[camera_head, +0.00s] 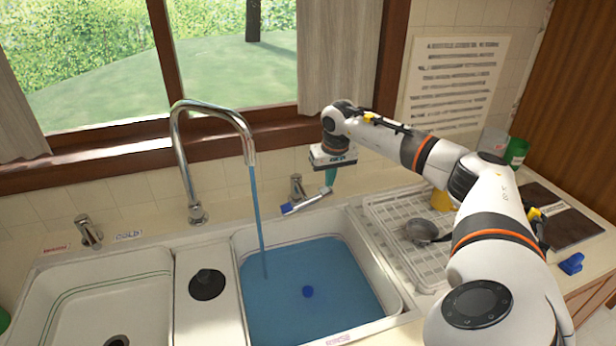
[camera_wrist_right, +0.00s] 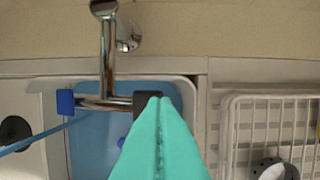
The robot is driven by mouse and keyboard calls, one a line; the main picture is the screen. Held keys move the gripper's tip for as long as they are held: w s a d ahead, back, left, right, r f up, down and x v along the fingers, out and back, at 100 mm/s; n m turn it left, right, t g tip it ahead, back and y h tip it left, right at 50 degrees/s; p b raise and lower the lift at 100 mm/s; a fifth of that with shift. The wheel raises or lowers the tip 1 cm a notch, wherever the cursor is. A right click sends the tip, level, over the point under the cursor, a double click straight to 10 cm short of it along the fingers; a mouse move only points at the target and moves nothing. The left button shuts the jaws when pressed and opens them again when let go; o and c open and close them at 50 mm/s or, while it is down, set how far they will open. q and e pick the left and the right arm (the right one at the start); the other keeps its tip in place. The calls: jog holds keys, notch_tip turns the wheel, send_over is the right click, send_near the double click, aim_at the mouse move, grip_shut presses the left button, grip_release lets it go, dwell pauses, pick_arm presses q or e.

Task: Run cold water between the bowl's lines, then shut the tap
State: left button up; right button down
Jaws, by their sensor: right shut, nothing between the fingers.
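The chrome tap spout (camera_head: 215,108) pours a blue stream (camera_head: 257,220) into the right bowl (camera_head: 240,318). Blue water (camera_head: 315,310) covers this bowl's floor, and a small blue ball (camera_head: 308,291) shows in it. My left gripper is out of view.
The left bowl (camera_head: 30,306) has green lines and no visible water. A chrome knob (camera_head: 90,232) stands behind it beside a COLD label (camera_head: 128,237). A black plug (camera_head: 207,285) lies between the bowls. A white rack (camera_head: 395,225) with a ladle (camera_head: 422,231) stands at right.

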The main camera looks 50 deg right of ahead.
aim_at(331, 189)
dwell(0.3)
jog(key=shift+f+b, duration=1.35)
jog(key=shift+f, duration=0.9)
jog(key=shift+r, duration=0.1)
jog(key=shift+a, duration=0.1)
jog(key=shift+s, duration=0.15)
jog(key=d, duration=0.1)
jog(key=s+d, duration=0.1)
jog(key=shift+s+d, duration=0.1)
jog(key=shift+d, duration=0.3)
jog(key=shift+r, duration=0.1)
